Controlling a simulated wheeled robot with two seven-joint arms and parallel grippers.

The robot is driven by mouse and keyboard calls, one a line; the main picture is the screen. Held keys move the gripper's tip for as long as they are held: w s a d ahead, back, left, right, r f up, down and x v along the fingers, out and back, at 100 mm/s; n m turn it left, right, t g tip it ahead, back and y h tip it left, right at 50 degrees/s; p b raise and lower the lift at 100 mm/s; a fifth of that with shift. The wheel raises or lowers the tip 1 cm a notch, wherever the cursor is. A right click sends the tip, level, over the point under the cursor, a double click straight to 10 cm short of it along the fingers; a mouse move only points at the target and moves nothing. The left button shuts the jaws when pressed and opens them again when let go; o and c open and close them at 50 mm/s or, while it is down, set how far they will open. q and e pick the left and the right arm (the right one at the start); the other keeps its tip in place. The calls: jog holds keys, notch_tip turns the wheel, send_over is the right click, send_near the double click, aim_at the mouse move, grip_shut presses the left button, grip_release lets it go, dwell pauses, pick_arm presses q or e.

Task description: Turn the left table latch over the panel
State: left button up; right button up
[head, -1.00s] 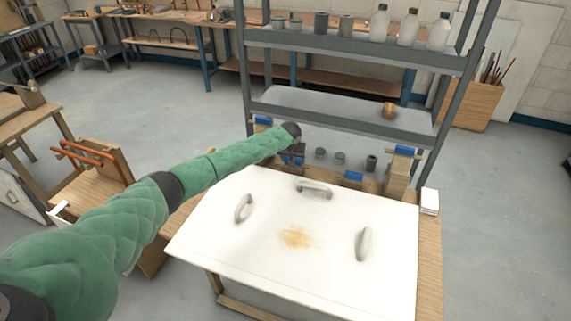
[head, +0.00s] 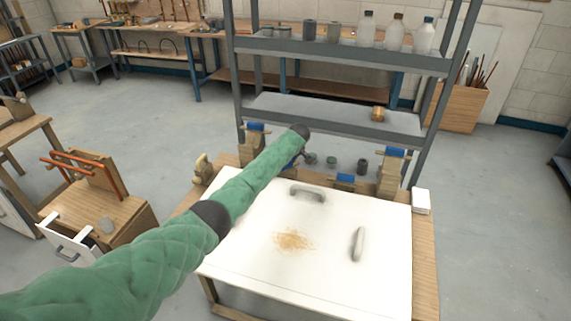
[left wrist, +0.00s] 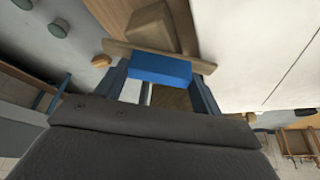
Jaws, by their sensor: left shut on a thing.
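The white panel (head: 335,270) lies on the wooden table, with grey handles on top and a brown stain in the middle. It shows at the right of the left wrist view (left wrist: 245,50). There, my left gripper (left wrist: 160,72) is shut on a blue block (left wrist: 161,68), which I take as the left table latch's grip. A wooden bar (left wrist: 125,49) lies right behind the block, close to the panel's edge. In the head view my green left arm hides this latch and most of the gripper. My right gripper is not in view.
Blue-topped wooden posts (head: 392,172) stand at the table's back, with another blue piece (head: 345,179) between them. Small cups (head: 331,161) sit behind the panel. A grey shelf rack (head: 340,57) stands behind. A white block (head: 421,201) lies at the right.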

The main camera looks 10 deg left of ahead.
pick_arm(q)
jog(key=shift+d+f+n, duration=0.1)
jog(key=shift+n, duration=0.5)
jog(key=shift+w+n+g+y+b, duration=0.1)
jog(key=shift+n+g+y+b, duration=0.3)
jog(key=shift+n+b, duration=0.55)
jog(key=shift+n+g+b, duration=0.3)
jog(key=shift+n+g, duration=0.1)
jog(key=shift+n, duration=0.95)
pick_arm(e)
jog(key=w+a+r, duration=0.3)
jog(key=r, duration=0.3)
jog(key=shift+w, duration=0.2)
pick_arm(q)
jog(key=shift+w, duration=0.1)
jog(key=shift+r, duration=0.2)
jog(key=o, duration=1.4)
jog(key=shift+b, duration=0.3)
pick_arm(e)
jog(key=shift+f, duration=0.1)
